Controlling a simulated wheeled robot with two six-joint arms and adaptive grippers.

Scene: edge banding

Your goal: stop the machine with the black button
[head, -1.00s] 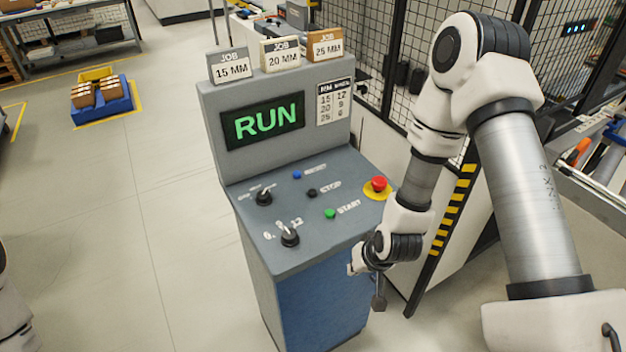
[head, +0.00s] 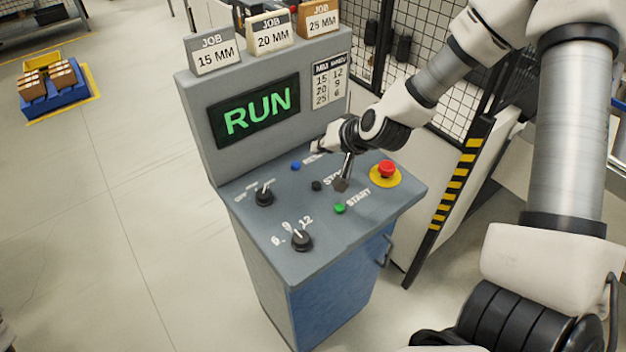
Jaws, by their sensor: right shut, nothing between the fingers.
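The black STOP button (head: 317,186) sits in the middle of the sloped console panel (head: 250,227), between the blue button and the green button. The display (head: 254,111) reads RUN in green. My right gripper (head: 341,186) is shut and empty. Its tip points down over the panel, just right of the black button, covering part of the STOP label. I cannot tell its exact height above the panel, and it appears apart from the button. My left gripper is not in view.
A blue button (head: 296,166), a green START button (head: 340,209) and a red emergency button (head: 387,169) on a yellow ring are close by. Two black selector knobs (head: 302,240) are at left and front. Job cards (head: 272,33) stand on the console top. A mesh fence is behind.

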